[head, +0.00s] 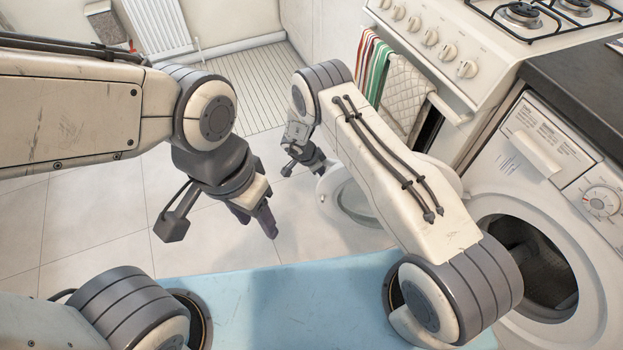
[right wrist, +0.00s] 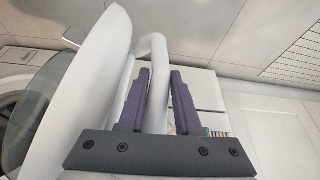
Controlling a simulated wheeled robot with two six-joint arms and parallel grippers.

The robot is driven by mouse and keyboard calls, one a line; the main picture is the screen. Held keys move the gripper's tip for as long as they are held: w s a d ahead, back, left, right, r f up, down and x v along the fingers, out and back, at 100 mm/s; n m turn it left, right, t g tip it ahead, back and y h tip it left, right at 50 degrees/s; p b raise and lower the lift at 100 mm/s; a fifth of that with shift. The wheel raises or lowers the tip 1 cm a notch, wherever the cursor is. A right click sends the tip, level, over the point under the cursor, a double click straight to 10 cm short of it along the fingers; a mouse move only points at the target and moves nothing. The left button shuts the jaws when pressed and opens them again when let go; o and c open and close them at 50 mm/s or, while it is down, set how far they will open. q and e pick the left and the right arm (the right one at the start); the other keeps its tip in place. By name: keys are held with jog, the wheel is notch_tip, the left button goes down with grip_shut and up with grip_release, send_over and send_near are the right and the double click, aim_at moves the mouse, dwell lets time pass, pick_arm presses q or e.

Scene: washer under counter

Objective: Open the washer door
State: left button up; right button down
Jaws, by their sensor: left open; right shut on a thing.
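The white washer (head: 585,225) stands at the right of the head view. Its round opening (head: 528,265) is uncovered and shows the dark drum. The round door (head: 347,195) with its glass stands swung out from the front, partly hidden behind my right arm. In the right wrist view the door (right wrist: 93,90) is at the left, with a white bar handle (right wrist: 157,65) on it. My right gripper (right wrist: 159,85) is shut on this handle, one finger on each side; it is small in the head view (head: 312,163). My left gripper (head: 258,222) is open and empty over the floor.
A white cooker (head: 455,50) with towels (head: 405,95) on its rail stands beyond the washer. A dark counter (head: 580,80) covers the washer. A radiator (head: 158,28) is at the back wall. The tiled floor (head: 100,215) at left is clear.

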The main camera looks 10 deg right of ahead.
jog(key=shift+w+d+f, duration=0.1)
jog(key=shift+w+d, duration=0.05)
jog(key=shift+d, duration=0.05)
jog(key=shift+w+a, duration=0.1)
jog(key=shift+a, duration=0.1)
jog(key=c, duration=0.6)
grip_release()
jog(key=shift+w, duration=0.1)
jog(key=shift+c, duration=0.2)
jog(key=shift+a+r, duration=0.1)
jog(key=shift+r, duration=0.3)
jog(key=p+v, duration=0.2)
jog(key=v, duration=0.7)
jog(key=shift+a+r, duration=0.2)
jog(key=shift+r, duration=0.15)
